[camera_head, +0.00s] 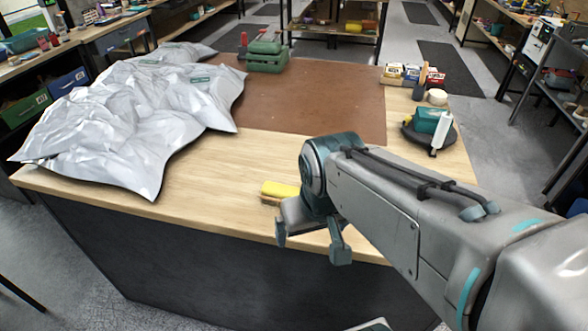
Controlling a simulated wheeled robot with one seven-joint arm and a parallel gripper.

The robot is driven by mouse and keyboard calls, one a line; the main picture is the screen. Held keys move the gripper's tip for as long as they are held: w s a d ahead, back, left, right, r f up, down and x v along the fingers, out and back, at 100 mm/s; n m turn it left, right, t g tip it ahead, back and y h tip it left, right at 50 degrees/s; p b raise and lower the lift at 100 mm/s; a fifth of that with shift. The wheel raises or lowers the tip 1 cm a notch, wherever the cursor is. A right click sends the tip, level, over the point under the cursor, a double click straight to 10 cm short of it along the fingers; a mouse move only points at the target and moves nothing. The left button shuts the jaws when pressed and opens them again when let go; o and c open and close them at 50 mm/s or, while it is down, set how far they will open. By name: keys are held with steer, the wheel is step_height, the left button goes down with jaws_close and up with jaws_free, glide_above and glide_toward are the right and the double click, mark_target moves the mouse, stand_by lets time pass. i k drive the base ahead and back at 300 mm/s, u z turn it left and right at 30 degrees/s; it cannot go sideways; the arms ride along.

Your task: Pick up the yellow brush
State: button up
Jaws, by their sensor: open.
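The yellow brush (277,191) lies on the light wooden tabletop (215,183), near the table's front edge. Its right part is hidden behind my gripper. My gripper (309,251) is open, with its two fingers apart and pointing down. It appears in front of and just right of the brush, over the front edge of the table. Nothing shows between its fingers. I cannot tell the exact gap between the gripper and the brush.
Crumpled silver bags (130,110) cover the table's left side. Small boxes (402,74) and a teal item with a white bottle (432,124) stand at right. Wood around the brush's left is clear.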

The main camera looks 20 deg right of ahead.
mark_target(273, 193)
steer(key=k, duration=0.5)
steer(key=u, duration=1.1)
steer(key=i, duration=0.65)
steer(key=z, duration=0.95)
